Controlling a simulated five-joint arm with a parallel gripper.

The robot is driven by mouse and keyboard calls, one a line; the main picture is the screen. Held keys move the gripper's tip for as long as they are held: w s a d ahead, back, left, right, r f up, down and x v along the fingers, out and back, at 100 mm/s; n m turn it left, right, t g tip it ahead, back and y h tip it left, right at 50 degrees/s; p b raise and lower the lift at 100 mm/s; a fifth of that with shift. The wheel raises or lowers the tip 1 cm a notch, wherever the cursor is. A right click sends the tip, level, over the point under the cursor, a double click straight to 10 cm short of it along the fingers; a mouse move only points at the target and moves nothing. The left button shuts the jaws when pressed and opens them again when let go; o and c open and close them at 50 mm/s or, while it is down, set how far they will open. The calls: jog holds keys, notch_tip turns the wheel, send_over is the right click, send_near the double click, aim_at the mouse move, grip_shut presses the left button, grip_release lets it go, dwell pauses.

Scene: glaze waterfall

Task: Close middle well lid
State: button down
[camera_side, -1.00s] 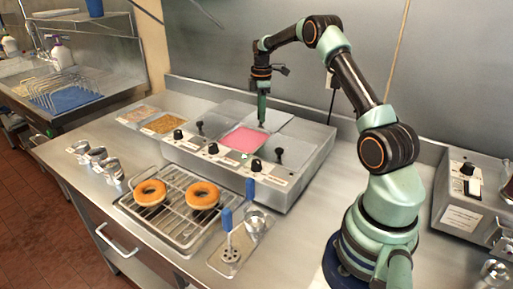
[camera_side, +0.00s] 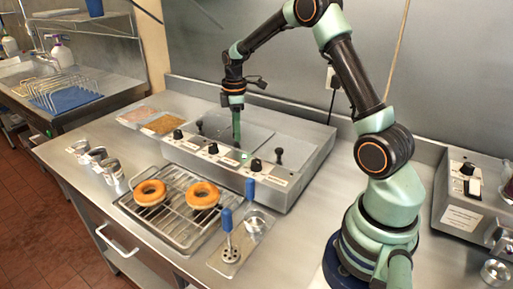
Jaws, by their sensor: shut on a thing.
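The steel warmer (camera_side: 300,172) has three wells in a row. The middle well lid (camera_side: 255,135) is flat grey metal and lies over the middle well; no pink glaze shows. My gripper (camera_side: 237,146) points straight down at the front part of this lid and is shut on its knob, which the fingers hide. The left lid (camera_side: 212,118) and right lid (camera_side: 300,135) also lie flat, with their black knobs (camera_side: 200,126) and (camera_side: 279,153) standing free. I cannot tell if the middle lid's front edge is fully seated.
Black dials sit along the warmer's front. Two donuts (camera_side: 150,192) (camera_side: 203,195) rest on a wire rack (camera_side: 172,222) in front. Blue-handled tools (camera_side: 227,222) stand right of it. Topping trays (camera_side: 165,125) and metal cups (camera_side: 96,155) are at left.

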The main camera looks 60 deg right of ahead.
jog(key=shift+a, duration=0.5)
jog(key=c, duration=0.6)
grip_release()
jog(key=shift+r, duration=0.15)
jog(key=shift+d+r, duration=0.1)
jog(key=shift+r, duration=0.3)
notch_tip(320, 180, up, 11)
jog(key=shift+r, duration=0.1)
